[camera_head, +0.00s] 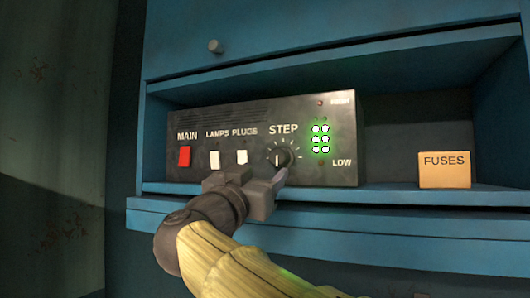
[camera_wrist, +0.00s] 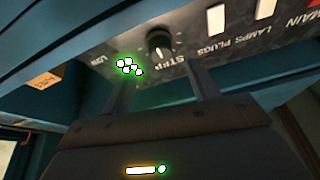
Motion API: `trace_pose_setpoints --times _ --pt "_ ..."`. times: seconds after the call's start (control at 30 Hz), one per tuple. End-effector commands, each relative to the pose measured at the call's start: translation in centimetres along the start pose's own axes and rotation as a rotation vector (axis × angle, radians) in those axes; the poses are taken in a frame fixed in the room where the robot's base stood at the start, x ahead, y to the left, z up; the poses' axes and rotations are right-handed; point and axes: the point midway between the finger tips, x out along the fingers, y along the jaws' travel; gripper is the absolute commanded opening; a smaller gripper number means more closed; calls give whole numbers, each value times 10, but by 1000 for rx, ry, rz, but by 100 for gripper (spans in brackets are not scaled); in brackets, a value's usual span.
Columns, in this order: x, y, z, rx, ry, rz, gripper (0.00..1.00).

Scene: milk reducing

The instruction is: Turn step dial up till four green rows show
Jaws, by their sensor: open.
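The STEP dial (camera_head: 277,157) is a round black knob with a pale pointer line on a dark control panel. Beside it on the right, three rows of paired green lamps (camera_head: 321,139) are lit, between a HIGH label above and a LOW label below. My gripper (camera_head: 262,180) is open and empty, just below and in front of the dial. In the wrist view the dial (camera_wrist: 159,44) shows beyond and between my fingertips (camera_wrist: 160,78), apparently not gripped. The green lamps (camera_wrist: 129,67) are seen only in part there, near one finger.
The panel also bears a red MAIN switch (camera_head: 184,156) and white LAMPS (camera_head: 214,160) and PLUGS (camera_head: 242,157) switches, close left of the dial. The panel sits in a blue shelf recess (camera_head: 400,198). A tan FUSES box (camera_head: 444,170) stands to the right, with free shelf between.

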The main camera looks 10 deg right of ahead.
Motion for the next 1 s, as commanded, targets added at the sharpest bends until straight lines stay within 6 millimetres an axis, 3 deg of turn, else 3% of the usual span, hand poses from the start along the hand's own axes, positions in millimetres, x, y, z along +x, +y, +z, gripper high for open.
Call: trace_pose_setpoints --times 0.4,0.8,0.83,1.0 --pt "70 -1 -2 -1 -1 -1 59" --pt "79 -1 0 1 0 -3 59" --pt "79 -1 0 1 0 -3 57" --pt "79 -1 0 1 0 -3 24"
